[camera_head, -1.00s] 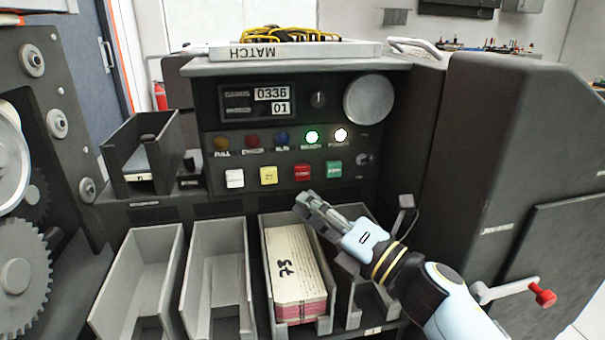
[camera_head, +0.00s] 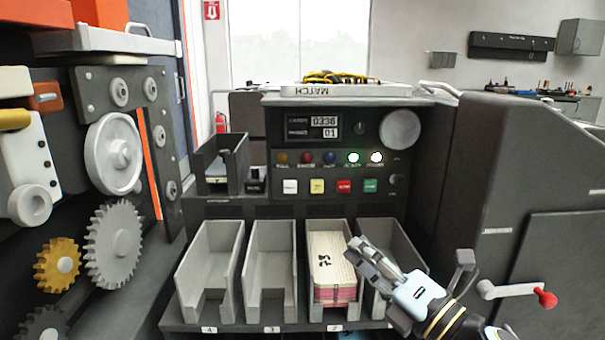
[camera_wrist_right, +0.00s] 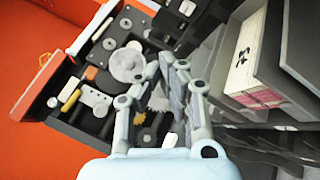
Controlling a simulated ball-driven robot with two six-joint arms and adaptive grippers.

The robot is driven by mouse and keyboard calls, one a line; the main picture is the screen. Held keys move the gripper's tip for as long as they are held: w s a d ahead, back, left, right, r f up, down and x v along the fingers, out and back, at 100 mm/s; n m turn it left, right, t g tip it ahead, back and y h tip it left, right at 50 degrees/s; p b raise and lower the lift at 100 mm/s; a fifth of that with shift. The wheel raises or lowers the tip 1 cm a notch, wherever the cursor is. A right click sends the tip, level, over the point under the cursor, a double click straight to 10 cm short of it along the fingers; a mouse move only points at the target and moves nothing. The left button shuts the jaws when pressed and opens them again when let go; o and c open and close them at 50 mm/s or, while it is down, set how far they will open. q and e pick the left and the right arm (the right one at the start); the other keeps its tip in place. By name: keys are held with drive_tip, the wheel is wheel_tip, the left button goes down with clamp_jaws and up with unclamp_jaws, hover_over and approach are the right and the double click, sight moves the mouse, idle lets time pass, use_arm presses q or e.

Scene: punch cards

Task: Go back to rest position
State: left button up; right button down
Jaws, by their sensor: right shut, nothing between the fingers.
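My right gripper (camera_head: 366,252) shows in the head view at the lower right. It is shut and empty, in front of the rightmost pocket and just right of the card stack (camera_head: 331,268). The stack is cream with pink lower cards and stands in a grey pocket marked 2. In the right wrist view the gripper's fingers (camera_wrist_right: 172,68) point towards the gear panel, and the card stack (camera_wrist_right: 245,62) is off to the right. My left gripper is in neither view.
The pockets marked 4 (camera_head: 210,268) and 3 (camera_head: 270,265) look empty. Behind them stands the control panel (camera_head: 340,150) with lit green and white lamps. Gears (camera_head: 113,243) fill the left side. A dark cabinet (camera_head: 525,170) with a red-knobbed crank (camera_head: 546,299) stands right.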

drive_tip(key=s+d+f+m+g+h, duration=0.25)
drive_tip(key=s+d+f+m, duration=0.35)
drive_tip(key=f, duration=0.6)
drive_tip(key=s+d+f+m+g+h, duration=0.1)
drive_tip(key=s+d+f+m+h, duration=0.3)
drive_tip(key=s+f, duration=0.65)
drive_tip(key=s+d+f+m+g+h, duration=0.2)
drive_tip(key=s+d+f+m+h, duration=0.35)
drive_tip(key=f, duration=0.85)
drive_tip(key=s+d+f+m+g, duration=0.2)
drive_tip(key=s+f+m+g, duration=0.1)
drive_tip(key=s, duration=0.7)
drive_tip(key=s+d+f+m+g, duration=0.1)
drive_tip(key=s+f+m+g, duration=0.2)
drive_tip(key=s+f+m, duration=0.3)
drive_tip(key=s+d+f+m+g+h, duration=0.1)
drive_tip(key=s+f+m+g, duration=0.3)
drive_tip(key=s, duration=1.1)
drive_tip(key=shift+d+f+m, duration=0.3)
drive_tip(key=shift+d+m, duration=0.55)
drive_tip(key=shift+m, duration=0.4)
